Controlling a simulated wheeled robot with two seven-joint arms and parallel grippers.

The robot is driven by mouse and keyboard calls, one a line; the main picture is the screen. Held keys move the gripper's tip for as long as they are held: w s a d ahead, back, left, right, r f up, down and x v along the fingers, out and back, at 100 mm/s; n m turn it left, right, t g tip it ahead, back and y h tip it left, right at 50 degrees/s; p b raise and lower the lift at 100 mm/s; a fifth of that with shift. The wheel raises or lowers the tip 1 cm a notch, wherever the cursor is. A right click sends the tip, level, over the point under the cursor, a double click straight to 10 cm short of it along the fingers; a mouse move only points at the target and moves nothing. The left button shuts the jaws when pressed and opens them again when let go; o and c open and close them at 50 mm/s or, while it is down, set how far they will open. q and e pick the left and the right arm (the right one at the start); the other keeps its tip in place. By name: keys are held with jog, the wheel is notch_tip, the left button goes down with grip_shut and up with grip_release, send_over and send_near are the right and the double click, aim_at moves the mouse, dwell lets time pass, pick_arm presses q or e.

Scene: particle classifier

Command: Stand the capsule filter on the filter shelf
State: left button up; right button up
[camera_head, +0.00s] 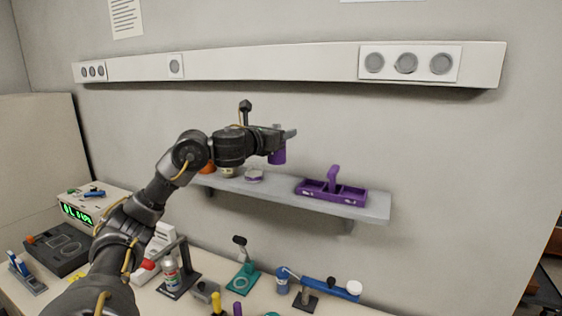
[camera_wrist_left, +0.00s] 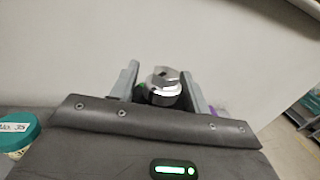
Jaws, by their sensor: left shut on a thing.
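My left gripper (camera_head: 284,137) is shut on the capsule filter (camera_head: 278,156), which looks purple in the head view and hangs below the fingers. In the left wrist view a silver, rounded top (camera_wrist_left: 163,85) shows between the two fingers (camera_wrist_left: 160,88). The filter shelf (camera_head: 375,206) is a grey board on the wall. In the head view the held filter appears above the shelf's middle, between a small clear jar and a purple tray; its underside looks apart from the board, but the depth is hard to tell. My right gripper is not in view.
On the shelf stand an orange item (camera_head: 208,168), a pale jar (camera_head: 228,171), a small clear jar (camera_head: 254,175) and a purple divided tray (camera_head: 331,190) with a handle. A teal-lidded jar (camera_wrist_left: 18,130) shows in the wrist view. The bench below holds several tools.

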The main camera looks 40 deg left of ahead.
pick_arm(q)
jog(key=shift+w+a+f+p, duration=0.2)
jog(key=shift+w+a+f, duration=0.4)
jog(key=shift+f, duration=0.9)
jog(key=shift+w+a+f+p, duration=0.2)
jog(key=shift+w+a+f, duration=0.15)
jog(key=shift+w+f, duration=0.9)
jog(key=shift+w+a+f+p, duration=0.2)
jog(key=shift+w+a+f, duration=0.25)
jog(key=shift+f, duration=1.3)
jog(key=shift+d, duration=0.1)
jog(key=o, duration=1.4)
jog(key=shift+f, duration=0.15)
jog(key=shift+s, duration=0.1)
